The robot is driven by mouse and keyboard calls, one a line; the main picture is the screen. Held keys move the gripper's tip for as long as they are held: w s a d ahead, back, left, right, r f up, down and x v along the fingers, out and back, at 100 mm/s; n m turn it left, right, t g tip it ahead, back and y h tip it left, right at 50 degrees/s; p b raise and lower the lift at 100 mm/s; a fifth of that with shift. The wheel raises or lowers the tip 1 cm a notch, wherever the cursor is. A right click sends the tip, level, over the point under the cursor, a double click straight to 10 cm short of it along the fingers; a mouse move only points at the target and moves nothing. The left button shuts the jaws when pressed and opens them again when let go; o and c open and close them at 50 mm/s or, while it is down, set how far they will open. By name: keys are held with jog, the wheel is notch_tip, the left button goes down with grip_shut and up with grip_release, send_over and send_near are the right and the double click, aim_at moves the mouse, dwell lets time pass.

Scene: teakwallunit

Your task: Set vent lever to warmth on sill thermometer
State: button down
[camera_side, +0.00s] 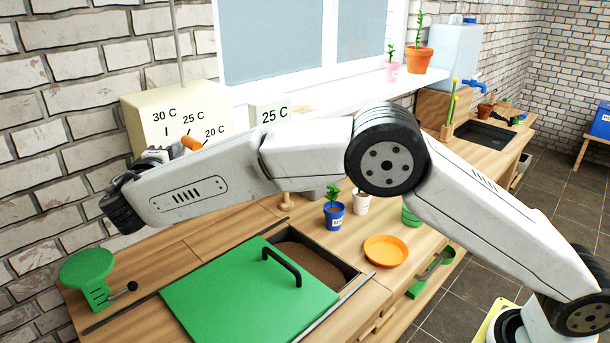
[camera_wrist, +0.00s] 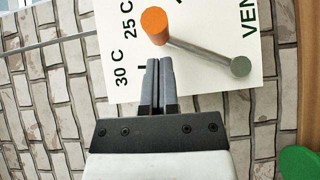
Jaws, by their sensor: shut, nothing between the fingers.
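The vent lever is a grey rod (camera_wrist: 205,47) with an orange knob (camera_wrist: 154,24), on a cream panel marked 30 C, 25 C and 20 C. The knob also shows in the side view (camera_side: 190,143), below the 25 C label. In the wrist view it overlaps the area near 25 C; its exact mark is unclear. The sill thermometer (camera_side: 272,114) is a white sign reading 25 C. My gripper (camera_wrist: 159,62) is shut and empty, just beside the knob on the 30 C side. Whether they touch is unclear. In the side view my gripper (camera_side: 160,152) is partly hidden.
A green lid (camera_side: 240,295) with a black handle covers part of a bin in the counter. A green round stand (camera_side: 87,267) is at left. A blue pot (camera_side: 334,216) and an orange plate (camera_side: 385,251) are on the counter. The brick wall is close behind the panel.

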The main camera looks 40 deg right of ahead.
jog(key=shift+d, duration=0.55)
jog(key=shift+d, duration=0.1)
jog(key=shift+d+f, duration=0.1)
jog(key=shift+d, duration=0.55)
jog(key=shift+a, duration=0.2)
